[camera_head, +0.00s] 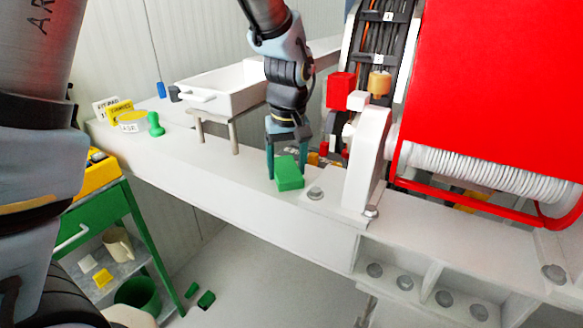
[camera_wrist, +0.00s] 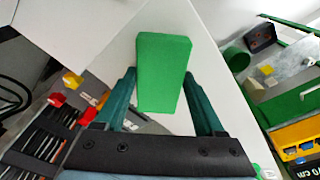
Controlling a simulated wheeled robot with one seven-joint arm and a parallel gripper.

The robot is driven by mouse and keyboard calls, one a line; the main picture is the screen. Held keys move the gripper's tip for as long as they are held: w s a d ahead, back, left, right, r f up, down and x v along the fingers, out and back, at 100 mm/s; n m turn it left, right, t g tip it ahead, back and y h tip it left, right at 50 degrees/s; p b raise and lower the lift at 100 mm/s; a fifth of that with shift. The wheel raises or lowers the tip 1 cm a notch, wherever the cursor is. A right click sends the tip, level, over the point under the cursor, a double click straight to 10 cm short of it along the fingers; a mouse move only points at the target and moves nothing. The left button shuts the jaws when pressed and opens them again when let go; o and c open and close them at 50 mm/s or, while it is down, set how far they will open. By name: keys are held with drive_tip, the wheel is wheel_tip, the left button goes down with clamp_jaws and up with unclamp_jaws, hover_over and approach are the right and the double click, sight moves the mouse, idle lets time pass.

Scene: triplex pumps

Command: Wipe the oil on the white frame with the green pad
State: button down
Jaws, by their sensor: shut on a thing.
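The green pad (camera_head: 289,172) is between the fingers of my gripper (camera_head: 286,165), low over the top of the white frame (camera_head: 235,175). I cannot tell whether the pad touches the frame. In the wrist view the pad (camera_wrist: 163,65) stands out beyond the two teal fingers of my gripper (camera_wrist: 160,85), which are shut on it. Bolts stand on the frame just right of the pad. I cannot make out any oil on the frame; the pad and fingers hide part of the surface.
A white tray (camera_head: 222,92) on posts stands behind left. A green stamp-like object (camera_head: 155,124) and a yellow tin (camera_head: 133,122) sit on the frame's left part. A white upright bracket (camera_head: 367,155) and red guard (camera_head: 497,85) block the right. A green cart (camera_head: 122,215) stands front left.

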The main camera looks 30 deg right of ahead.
sight(254, 167)
drive_tip(key=shift+w+a+p, duration=0.1)
drive_tip(key=shift+w+a, duration=0.65)
drive_tip(key=shift+w, duration=0.55)
drive_tip(key=shift+w+a+p, duration=0.15)
drive_tip(key=shift+w+a, duration=0.6)
drive_tip(key=shift+w, duration=0.55)
drive_tip(key=shift+w+a+p, duration=0.1)
drive_tip(key=shift+w+a, duration=0.65)
drive_tip(key=shift+w, duration=0.55)
drive_tip(key=shift+r, duration=0.1)
wheel_tip(254, 167, up, 6)
drive_tip(key=p, duration=0.4)
drive_tip(key=shift+p, duration=0.4)
drive_tip(key=shift+r, duration=1.45)
